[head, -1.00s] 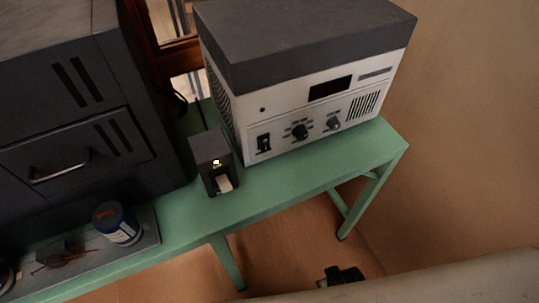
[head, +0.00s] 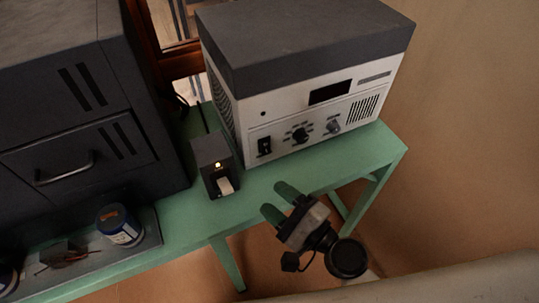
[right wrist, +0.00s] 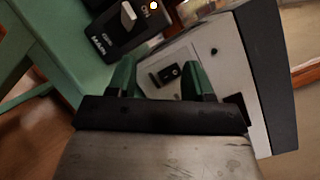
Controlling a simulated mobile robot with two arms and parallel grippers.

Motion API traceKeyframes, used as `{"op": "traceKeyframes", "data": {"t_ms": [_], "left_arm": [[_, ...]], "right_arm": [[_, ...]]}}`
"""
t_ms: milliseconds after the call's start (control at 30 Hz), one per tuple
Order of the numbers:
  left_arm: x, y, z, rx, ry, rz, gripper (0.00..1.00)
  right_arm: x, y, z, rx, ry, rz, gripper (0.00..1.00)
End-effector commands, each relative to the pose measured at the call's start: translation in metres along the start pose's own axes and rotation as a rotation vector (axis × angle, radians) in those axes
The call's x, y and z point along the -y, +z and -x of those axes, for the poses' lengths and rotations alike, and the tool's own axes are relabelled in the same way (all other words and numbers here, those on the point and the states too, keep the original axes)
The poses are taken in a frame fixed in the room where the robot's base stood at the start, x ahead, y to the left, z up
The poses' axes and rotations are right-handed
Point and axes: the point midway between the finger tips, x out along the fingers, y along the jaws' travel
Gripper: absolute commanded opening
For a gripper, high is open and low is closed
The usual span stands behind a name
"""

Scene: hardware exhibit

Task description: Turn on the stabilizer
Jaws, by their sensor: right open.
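A large unit (head: 285,115) with a white front and dark top, which looks like the stabilizer, stands on the green table. Its front has a black rocker switch (head: 264,146), two knobs (head: 301,134) and a dark display (head: 329,91). My right gripper (head: 277,200) is open and empty, in front of the unit and apart from it, with its green fingertips over the table's front edge. In the right wrist view, the switch (right wrist: 165,74) shows between the fingers (right wrist: 161,78), farther off. My left gripper is not in view.
A small black box (head: 213,164) with a lit lamp and white lever stands left of the unit. A dark cabinet (head: 80,110) and a blue can (head: 118,226) are farther left. The green table (head: 185,222) is clear in front of the unit.

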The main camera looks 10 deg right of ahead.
Motion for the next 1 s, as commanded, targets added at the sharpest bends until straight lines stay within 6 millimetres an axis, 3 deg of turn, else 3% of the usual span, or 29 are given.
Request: {"op": "traceKeyframes", "data": {"t_ms": [100,200,333,567,1000], "left_arm": [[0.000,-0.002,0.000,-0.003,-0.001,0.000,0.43],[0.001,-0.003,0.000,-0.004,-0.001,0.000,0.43],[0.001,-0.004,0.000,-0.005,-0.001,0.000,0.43],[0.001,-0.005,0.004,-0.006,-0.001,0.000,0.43],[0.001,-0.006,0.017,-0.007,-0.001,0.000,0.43]], "right_arm": [[0.008,-0.022,-0.005,-0.083,-0.149,-0.377,0.51],[0.006,-0.042,-0.005,-0.155,-0.238,-0.632,0.51],[0.000,-0.059,-0.004,-0.222,-0.306,-0.834,0.51],[0.001,-0.069,-0.015,-0.247,-0.332,-0.907,0.51],[0.014,-0.096,-0.086,-0.247,-0.330,-0.901,0.51]]}}
